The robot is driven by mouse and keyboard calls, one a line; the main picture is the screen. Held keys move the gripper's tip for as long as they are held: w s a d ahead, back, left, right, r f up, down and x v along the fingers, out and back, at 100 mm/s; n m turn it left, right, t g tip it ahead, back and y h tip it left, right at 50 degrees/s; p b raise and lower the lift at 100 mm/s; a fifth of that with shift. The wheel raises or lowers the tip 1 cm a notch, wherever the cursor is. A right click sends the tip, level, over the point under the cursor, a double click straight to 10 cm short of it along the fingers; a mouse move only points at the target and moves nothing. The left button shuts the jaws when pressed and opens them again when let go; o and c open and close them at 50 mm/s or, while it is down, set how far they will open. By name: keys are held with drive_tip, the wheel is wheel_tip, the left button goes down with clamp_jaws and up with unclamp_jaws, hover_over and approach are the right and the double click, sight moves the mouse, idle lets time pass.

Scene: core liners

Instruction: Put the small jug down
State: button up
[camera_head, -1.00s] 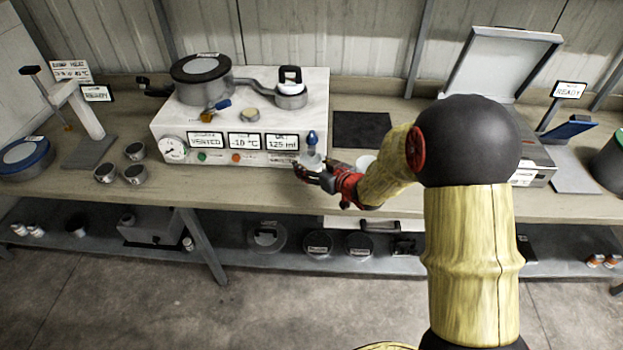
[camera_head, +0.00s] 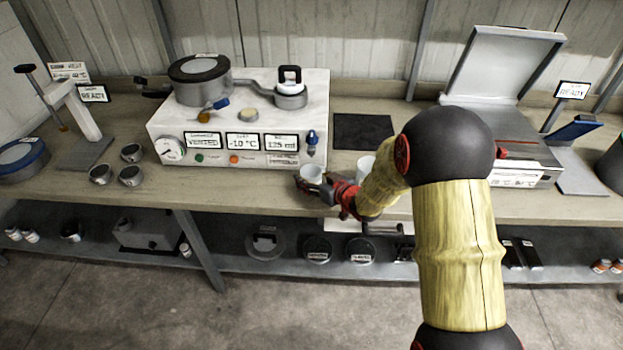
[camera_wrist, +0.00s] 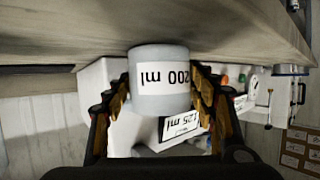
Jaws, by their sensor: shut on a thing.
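The small jug (camera_head: 311,173) is a pale grey-white cup with a "200 ml" label. In the wrist view the jug (camera_wrist: 160,85) appears upside down, with its label facing the camera. My gripper (camera_head: 316,187) is shut on it, one finger on each side; the fingers also show in the wrist view (camera_wrist: 160,100). The jug is at the bench (camera_head: 250,190), in front of the white machine's right end. In the wrist view its base meets or nearly meets the bench surface; I cannot tell whether it bears weight there.
A second white cup (camera_head: 365,166) stands just right of my gripper, partly behind my arm. The white machine (camera_head: 235,115) with displays is close behind the jug. Several small metal cups (camera_head: 130,153) stand left. The bench between them and the jug is clear.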

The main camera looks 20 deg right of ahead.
drive_tip(key=shift+f, duration=0.15)
drive_tip(key=o, duration=1.1)
drive_tip(key=shift+o, duration=0.4)
